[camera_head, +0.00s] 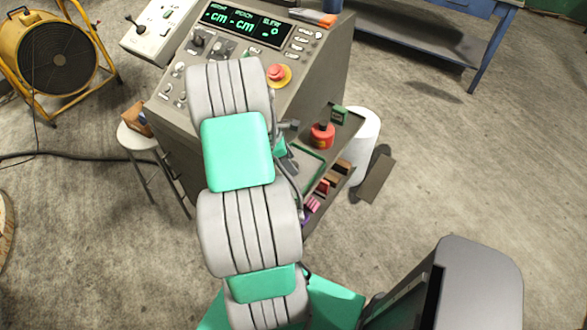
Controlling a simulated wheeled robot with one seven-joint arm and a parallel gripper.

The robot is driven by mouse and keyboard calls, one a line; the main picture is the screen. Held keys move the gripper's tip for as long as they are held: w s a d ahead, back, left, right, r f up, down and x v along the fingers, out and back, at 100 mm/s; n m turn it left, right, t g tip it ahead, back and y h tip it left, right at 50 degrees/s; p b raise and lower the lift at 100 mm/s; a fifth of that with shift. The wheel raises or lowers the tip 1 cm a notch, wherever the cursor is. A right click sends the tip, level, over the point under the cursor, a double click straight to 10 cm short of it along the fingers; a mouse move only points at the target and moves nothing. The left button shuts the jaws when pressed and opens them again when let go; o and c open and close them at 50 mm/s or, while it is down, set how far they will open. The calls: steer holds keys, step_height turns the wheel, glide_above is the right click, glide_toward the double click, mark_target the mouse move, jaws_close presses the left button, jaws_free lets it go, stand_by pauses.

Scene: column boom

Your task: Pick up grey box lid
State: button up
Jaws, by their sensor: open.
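I cannot pick out the grey box lid for certain. A flat grey-brown panel (375,180) lies at the foot of a white cylinder, and I cannot tell whether it is the lid. My arm runs up the middle of the view and hides part of the console. My gripper (287,150) shows only in part past the arm's right side, over the left part of a side shelf (345,142). It is open, and its fingertips are not clear. Small grey parts there are hard to tell apart.
The side shelf holds a red canister (322,136), a green block (340,115) and several small brown, red and purple items. The control console (215,75) stands behind my arm. A white cylinder (366,140), a stool (137,138) and a yellow fan (55,60) stand around. Floor at right is clear.

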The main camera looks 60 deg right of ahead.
steer(key=shift+x, duration=0.8)
steer(key=shift+w, duration=0.1)
jaws_close()
